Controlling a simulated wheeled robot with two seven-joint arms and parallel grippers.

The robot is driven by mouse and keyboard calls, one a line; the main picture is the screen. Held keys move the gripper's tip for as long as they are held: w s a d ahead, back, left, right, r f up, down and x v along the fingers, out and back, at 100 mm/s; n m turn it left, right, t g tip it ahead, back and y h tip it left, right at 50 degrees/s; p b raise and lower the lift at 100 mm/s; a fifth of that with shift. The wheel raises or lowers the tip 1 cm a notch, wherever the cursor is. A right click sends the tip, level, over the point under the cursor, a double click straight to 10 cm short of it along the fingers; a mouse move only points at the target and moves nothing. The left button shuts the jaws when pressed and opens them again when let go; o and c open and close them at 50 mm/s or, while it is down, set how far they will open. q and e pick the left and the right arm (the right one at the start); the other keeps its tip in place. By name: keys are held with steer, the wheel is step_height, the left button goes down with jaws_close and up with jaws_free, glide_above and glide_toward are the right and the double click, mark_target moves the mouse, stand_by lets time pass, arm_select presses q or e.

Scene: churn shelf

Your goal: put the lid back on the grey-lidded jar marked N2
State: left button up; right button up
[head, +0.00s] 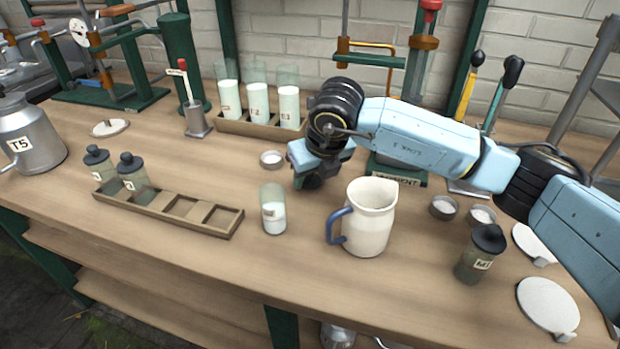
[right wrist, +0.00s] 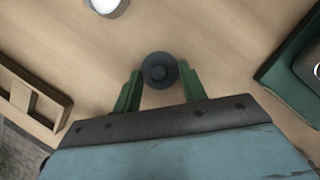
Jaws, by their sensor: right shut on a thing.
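My right gripper (head: 312,180) is shut on a dark grey round lid, held above the table. In the right wrist view the lid (right wrist: 161,70), with its knob, sits between the green fingertips (right wrist: 160,88). An open glass jar (head: 272,212) with white contents stands upright in front of the gripper, apart from it; its label is too small to read. Two grey-lidded jars, one far left (head: 99,168) and one beside it (head: 133,180), stand in a wooden rack (head: 225,236). Another grey-lidded jar (head: 475,262) stands at the right. My left gripper is not in view.
A cream jug with a blue handle (head: 367,230) stands right of the open jar. A small dish (head: 271,159) lies left of the gripper. A rack of tall glasses (head: 235,126) is behind.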

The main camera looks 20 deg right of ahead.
mark_target(312, 183)
steer(key=shift+r, duration=0.1)
